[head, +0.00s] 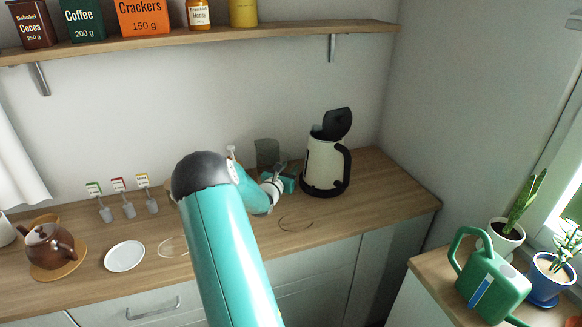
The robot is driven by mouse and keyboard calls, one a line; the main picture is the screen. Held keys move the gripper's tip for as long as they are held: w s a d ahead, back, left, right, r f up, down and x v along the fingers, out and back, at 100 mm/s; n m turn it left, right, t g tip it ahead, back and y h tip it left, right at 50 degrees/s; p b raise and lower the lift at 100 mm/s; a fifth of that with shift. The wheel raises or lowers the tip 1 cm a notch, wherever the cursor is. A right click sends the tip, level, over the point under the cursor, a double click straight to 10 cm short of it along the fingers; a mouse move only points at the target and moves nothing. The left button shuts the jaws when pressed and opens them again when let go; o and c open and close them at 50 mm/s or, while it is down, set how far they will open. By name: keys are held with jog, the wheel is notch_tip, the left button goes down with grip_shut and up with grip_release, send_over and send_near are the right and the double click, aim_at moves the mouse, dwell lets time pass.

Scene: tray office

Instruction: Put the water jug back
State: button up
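A grey-green, see-through shape (267,152) stands against the wall at the back of the counter. It may be the water jug, but my arm covers its lower part. My gripper (282,178) is at the end of the teal arm, just in front of this shape and left of the kettle. Its fingers are too small and overlapped to tell whether they are open or hold anything. A cream and black kettle (325,166) stands upright on the counter with its dark lid raised. A thin dark ring outline (297,220) lies on the counter in front of my gripper.
The counter (385,198) is clear right of the kettle. At left are a brown teapot (46,243), a white plate (124,256), a faint clear outline (173,246) and several small tagged items (128,209). A shelf (200,40) hangs above. A green watering can (490,285) stands at right.

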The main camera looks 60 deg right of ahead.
jog(key=a, duration=0.9)
jog(key=shift+s+a, duration=0.15)
jog(key=shift+a, duration=0.2)
jog(key=a+r+m+g+y, duration=0.2)
jog(key=a+r+m, duration=0.2)
jog(key=a+m, duration=0.25)
jog(key=a+r+m+g+y, duration=0.1)
jog(key=a+r+m+y, duration=0.2)
jog(key=a+r+m, duration=0.35)
jog(key=s+a+r+m+t+y, duration=0.1)
jog(key=a+y, duration=0.3)
jog(key=a, duration=1)
jog(key=s+a+r+m+t+y, duration=0.2)
jog(key=a+t+y, duration=0.2)
jog(key=a, duration=1.1)
jog(key=s+a+r+m+t+y, duration=0.2)
jog(key=a+y, duration=0.3)
jog(key=a, duration=0.9)
jog(key=shift+s+a+t, duration=0.2)
jog(key=shift+a+t, duration=0.15)
jog(key=shift+t, duration=0.15)
jog(key=shift+d, duration=0.15)
